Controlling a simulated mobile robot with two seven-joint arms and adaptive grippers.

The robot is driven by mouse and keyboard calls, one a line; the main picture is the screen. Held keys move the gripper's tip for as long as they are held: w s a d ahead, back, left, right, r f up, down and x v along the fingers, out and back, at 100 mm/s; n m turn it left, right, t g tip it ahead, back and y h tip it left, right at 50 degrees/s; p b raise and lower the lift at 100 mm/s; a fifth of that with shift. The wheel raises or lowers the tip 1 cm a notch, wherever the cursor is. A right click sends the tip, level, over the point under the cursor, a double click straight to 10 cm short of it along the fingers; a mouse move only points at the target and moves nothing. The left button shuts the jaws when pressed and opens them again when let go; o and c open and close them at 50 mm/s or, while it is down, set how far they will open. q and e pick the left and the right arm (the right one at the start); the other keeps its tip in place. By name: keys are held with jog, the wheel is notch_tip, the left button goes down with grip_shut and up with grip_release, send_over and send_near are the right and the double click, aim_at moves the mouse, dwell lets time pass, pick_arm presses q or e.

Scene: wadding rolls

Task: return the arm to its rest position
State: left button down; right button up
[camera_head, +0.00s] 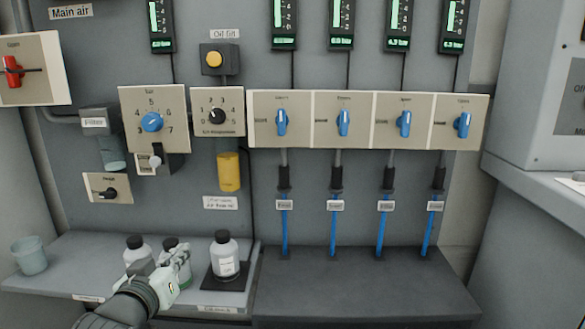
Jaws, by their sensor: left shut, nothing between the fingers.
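My left arm (124,301) comes in from the bottom left, over the front of the grey shelf. My left gripper (179,262) is shut and empty, in front of the bottles on the shelf. It partly hides the middle bottle (170,243) and the lower part of the left bottle (134,248). The right bottle (225,257), white with a dark cap, stands upright on a black pad (211,281), a little right of the gripper and apart from it. My right gripper does not show.
A grey-blue cup (29,256) stands at the shelf's left end. Behind is a grey wall panel with blue knobs (344,122), a yellow cylinder (229,172) and blue tubes (333,236). A darker bench (360,285) at the right is mostly clear. A grey cabinet (530,80) stands far right.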

pick_arm(q)
jog(key=s+a+f+m+g+y+p, duration=0.1)
jog(key=s+f+g, duration=0.3)
jog(key=f, duration=0.5)
jog(key=s+a+f+g, duration=0.1)
jog(key=s+f+g, duration=0.1)
jog(key=s+f, duration=0.55)
jog(key=s+a+f+m+g+y+p, duration=0.1)
jog(key=s+f+g, duration=0.5)
jog(key=s+f, duration=1.1)
jog(key=shift+s+a+m+g, duration=0.4)
jog(key=shift+s+a+m, duration=0.1)
jog(key=shift+s+a, duration=0.25)
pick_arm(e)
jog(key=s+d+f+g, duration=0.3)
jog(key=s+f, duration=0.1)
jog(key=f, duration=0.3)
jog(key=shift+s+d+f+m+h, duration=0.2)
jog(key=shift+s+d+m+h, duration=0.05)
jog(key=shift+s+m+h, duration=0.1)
